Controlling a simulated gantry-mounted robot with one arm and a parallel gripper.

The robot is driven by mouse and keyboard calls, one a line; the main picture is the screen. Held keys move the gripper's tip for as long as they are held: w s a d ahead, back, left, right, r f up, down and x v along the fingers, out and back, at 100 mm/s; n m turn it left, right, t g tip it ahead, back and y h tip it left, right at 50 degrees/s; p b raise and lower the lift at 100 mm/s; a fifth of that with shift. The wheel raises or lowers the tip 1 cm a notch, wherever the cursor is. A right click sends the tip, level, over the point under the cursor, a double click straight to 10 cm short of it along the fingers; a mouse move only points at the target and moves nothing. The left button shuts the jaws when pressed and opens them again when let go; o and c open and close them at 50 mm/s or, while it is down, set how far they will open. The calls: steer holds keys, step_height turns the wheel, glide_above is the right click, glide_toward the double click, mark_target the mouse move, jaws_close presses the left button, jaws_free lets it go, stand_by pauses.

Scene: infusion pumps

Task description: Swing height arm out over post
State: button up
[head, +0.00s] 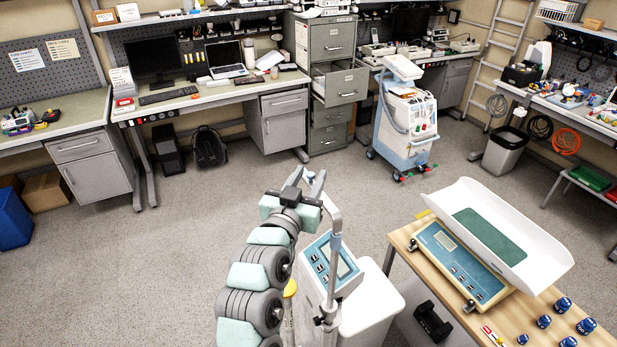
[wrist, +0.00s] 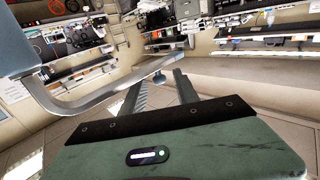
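An upright metal post (head: 334,270) stands beside a blue-and-white display unit (head: 337,262) at lower centre in the head view. A thin grey bar, apparently the height arm (head: 331,207), bends from the post's top toward my gripper (head: 306,181). In the wrist view, the bar (wrist: 115,88) curves in from the left and crosses just beyond my gripper's fingertips (wrist: 164,82). The two fingers are apart, with nothing clearly held between them. I cannot tell whether they touch the bar. My wrist partly hides the bar in the head view.
A white bin-like box (head: 372,308) is beside the post. A wheeled cart (head: 407,125) stands farther back. The floor (head: 180,240) at left is clear.

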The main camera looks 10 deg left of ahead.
steer(key=shift+c, duration=0.5)
jaws_close()
steer(key=shift+r, duration=0.1)
stand_by(0.7)
